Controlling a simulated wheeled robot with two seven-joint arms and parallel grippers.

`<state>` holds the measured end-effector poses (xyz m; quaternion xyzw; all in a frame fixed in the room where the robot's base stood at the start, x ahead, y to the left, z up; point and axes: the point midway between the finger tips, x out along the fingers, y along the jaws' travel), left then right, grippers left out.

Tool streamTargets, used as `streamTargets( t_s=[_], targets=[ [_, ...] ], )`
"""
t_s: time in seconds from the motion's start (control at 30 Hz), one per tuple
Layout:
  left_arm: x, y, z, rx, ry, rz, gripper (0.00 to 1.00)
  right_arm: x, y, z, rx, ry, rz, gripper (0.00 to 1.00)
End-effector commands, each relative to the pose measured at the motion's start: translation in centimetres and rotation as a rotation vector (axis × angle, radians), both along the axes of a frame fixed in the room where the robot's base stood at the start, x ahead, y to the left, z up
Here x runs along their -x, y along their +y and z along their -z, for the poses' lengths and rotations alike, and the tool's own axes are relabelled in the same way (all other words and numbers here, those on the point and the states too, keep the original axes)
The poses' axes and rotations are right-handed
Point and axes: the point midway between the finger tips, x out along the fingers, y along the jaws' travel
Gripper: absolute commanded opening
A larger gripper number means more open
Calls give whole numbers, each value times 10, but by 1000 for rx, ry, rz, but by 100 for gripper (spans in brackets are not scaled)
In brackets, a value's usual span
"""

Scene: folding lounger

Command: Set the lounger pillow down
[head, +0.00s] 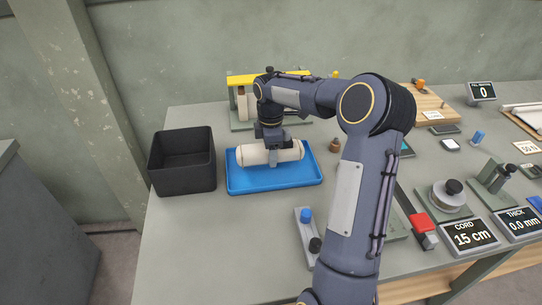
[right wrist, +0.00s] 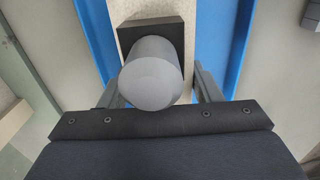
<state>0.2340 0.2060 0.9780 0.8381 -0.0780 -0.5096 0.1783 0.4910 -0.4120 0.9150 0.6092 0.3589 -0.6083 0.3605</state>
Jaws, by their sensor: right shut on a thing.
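The lounger pillow (head: 252,155) is a cream roll lying lengthwise across the blue tray (head: 243,186) in the head view. My right gripper (head: 273,158) comes down on it from above and is shut on its middle. The pillow looks level and sits within the tray's outline; whether its underside touches the tray floor is hidden. In the right wrist view the cream pillow (right wrist: 153,8) runs up between blue parts of the tray (right wrist: 222,40), and a grey round part with a black block covers much of it. My left gripper is not in view.
A black open bin (head: 182,185) stands just left of the tray. A stand with a yellow bar (head: 250,78) is behind it. A small brown piece (head: 335,146) and a grey block with a blue knob (head: 306,236) are nearby. Several gauges stand at right.

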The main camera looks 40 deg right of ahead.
Motion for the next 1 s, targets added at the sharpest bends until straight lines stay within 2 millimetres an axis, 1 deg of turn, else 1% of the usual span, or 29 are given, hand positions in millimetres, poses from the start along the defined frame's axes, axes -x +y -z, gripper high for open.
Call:
streamTargets(
  t_s=[0.03,0.13,0.37,0.5,0.53,0.7,0.93,1.0],
  targets=[
    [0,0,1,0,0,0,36,1,0,10,-2,5,0,33],
    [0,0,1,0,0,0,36,2,0,22,-2,4,0,33],
    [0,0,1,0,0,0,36,1,0,23,0,1,0,33],
    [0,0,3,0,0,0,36,1,0,27,-1,2,0,33],
    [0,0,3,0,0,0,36,1,0,27,-1,3,0,59],
    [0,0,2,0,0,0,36,1,0,26,-1,2,0,80],
    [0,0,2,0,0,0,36,1,0,26,-1,2,0,80],
    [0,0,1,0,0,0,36,1,0,23,0,1,0,80]
  ],
)
